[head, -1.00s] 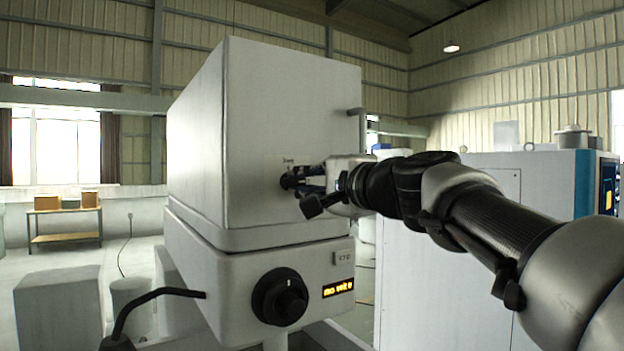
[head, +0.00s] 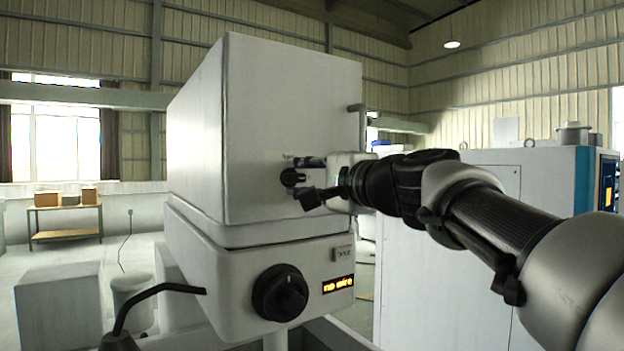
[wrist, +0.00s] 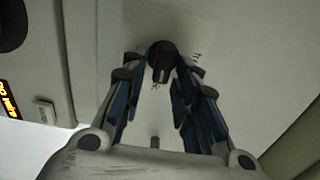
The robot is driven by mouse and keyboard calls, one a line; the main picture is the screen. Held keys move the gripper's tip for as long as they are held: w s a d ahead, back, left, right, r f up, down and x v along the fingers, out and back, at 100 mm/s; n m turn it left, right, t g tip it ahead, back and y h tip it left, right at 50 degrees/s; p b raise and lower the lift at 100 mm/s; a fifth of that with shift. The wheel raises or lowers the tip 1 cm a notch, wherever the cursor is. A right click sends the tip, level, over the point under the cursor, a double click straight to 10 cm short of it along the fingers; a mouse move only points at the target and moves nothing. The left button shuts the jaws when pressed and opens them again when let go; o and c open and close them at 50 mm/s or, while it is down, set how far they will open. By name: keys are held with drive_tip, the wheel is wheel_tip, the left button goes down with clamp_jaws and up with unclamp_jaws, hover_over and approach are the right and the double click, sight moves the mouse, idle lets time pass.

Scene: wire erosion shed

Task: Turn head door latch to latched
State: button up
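The head door latch is a small black knob (head: 292,177) on the front of the white upper housing (head: 292,110). In the wrist view the knob (wrist: 161,60) lies between the tips of my two fingers, and a pale label plate is behind it. My gripper (head: 309,180) reaches the housing from the right, one finger above the knob's level and one below. In the wrist view my gripper (wrist: 160,72) has its fingers apart, with a small gap seeming to show beside the knob. The knob's exact angle is hard to read.
Below are a large black rotary knob (head: 280,293) and an amber display (head: 338,284) reading "no wire". A small handle (head: 360,108) juts from the housing's right edge. A white cabinet (head: 440,260) stands behind my arm. A black bent rod (head: 155,298) is at lower left.

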drive_tip(key=shift+o, duration=0.3)
drive_tip(key=v, duration=1.2)
drive_tip(key=shift+w, duration=0.1)
drive_tip(key=s+f+n+g+h+b, duration=0.1)
drive_tip(key=s+f+n+g+h, duration=0.2)
drive_tip(key=f, duration=0.8)
drive_tip(key=s+f+n+g+b, duration=0.1)
drive_tip(key=s+f+n+g, duration=0.1)
drive_tip(key=s+f, duration=0.65)
drive_tip(key=s+d+f+n+g+h, duration=0.1)
drive_tip(key=s+d+f+n+h, duration=0.1)
drive_tip(key=f, duration=0.6)
drive_tip(key=s+d+f+n+g+h, duration=0.2)
drive_tip(key=s+d+f, duration=0.2)
drive_tip(key=s+f, duration=0.3)
drive_tip(key=s+d+f+n+g+h+b, duration=0.1)
drive_tip(key=s+d+f+n+g+h, duration=0.1)
drive_tip(key=f, duration=0.9)
drive_tip(key=s+d+h, duration=0.1)
drive_tip(key=s, duration=0.1)
drive_tip(key=shift+s, duration=0.35)
